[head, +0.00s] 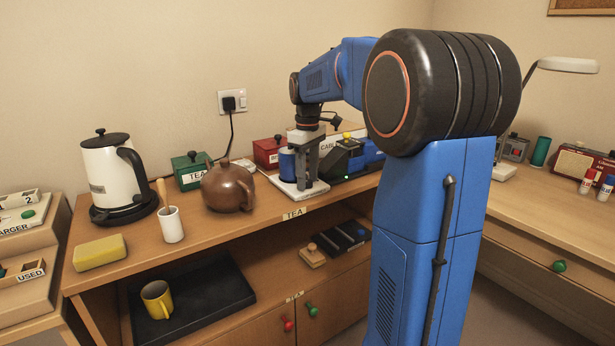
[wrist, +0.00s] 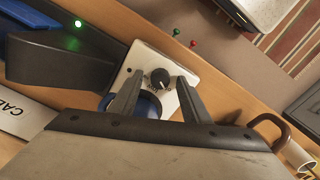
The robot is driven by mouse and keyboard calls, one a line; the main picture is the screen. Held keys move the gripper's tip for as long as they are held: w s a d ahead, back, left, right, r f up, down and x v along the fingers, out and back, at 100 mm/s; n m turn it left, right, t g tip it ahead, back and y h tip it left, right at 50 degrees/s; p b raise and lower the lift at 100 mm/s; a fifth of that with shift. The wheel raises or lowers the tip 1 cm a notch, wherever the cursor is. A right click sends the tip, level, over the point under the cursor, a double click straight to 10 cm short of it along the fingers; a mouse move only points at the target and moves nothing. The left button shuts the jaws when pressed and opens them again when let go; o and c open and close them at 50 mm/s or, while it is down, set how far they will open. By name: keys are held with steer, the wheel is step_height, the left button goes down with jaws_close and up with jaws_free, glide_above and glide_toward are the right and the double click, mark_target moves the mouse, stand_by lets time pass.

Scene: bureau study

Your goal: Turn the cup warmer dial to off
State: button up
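The cup warmer (head: 293,187) is a flat white plate on the tea counter; it also shows in the wrist view (wrist: 193,66). Its black dial (wrist: 160,78) has a pale pointer line and sits on the plate's front part. A blue cup (head: 287,164) stands on the warmer behind the dial; in the wrist view the cup (wrist: 148,104) is partly hidden by my fingers. My gripper (wrist: 159,76) is open over the warmer, its fingertips on either side of the dial with a gap showing. In the head view my gripper (head: 312,180) hides the dial.
A brown teapot (head: 227,188) stands left of the warmer, with a green tea box (head: 190,172) behind it. A red box (head: 267,153) is behind the warmer. A dark device with a green light (wrist: 70,62) is close beside my fingers. A white kettle (head: 108,172) stands farther left.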

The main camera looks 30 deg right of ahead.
mark_target(308, 181)
steer(key=shift+r, duration=0.1)
step_height(308, 181, up, 17)
stand_by(0.7)
steer(key=shift+s, duration=0.1)
stand_by(0.4)
steer(key=s+a+f+m+t, duration=0.1)
steer(key=s+a+f, duration=0.4)
steer(key=s+f, duration=0.4)
steer(key=s+a+f+m+t, duration=0.2)
steer(key=s+a+f, duration=0.3)
steer(key=s+f, duration=0.4)
steer(key=s+a+f+m+t, duration=0.1)
steer(key=s+a+f, duration=0.5)
steer(key=s, duration=0.6)
step_height(308, 181, down, 3)
steer(key=shift+s+r+m+t, duration=0.1)
steer(key=shift+s+m+t, duration=0.2)
steer(key=shift+m+t, duration=0.15)
